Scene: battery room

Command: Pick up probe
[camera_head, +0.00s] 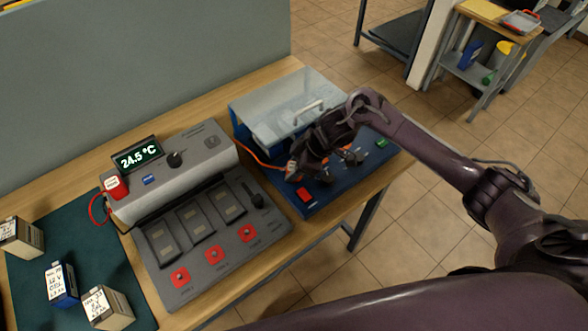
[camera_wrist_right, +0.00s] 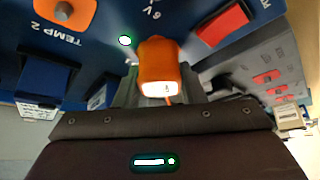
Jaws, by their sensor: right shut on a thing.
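The orange probe (camera_wrist_right: 158,62) sits between the fingers of my right gripper (camera_wrist_right: 158,95) in the right wrist view, close against the blue panel. Whether it is clear of the panel I cannot tell. In the head view my right gripper (camera_head: 294,172) is low over the front left of the blue unit (camera_head: 325,195), and it hides the probe. An orange cable (camera_head: 264,160) runs along the unit's left side to the gripper. My left gripper is not in view.
Next to the gripper is a red switch (camera_head: 304,194). A clear-lidded box with a handle (camera_head: 290,105) stands behind. A grey tester (camera_head: 215,230) with a 24.5 °C display (camera_head: 137,156) stands left. Several small batteries (camera_head: 61,284) rest on a green mat (camera_head: 35,268).

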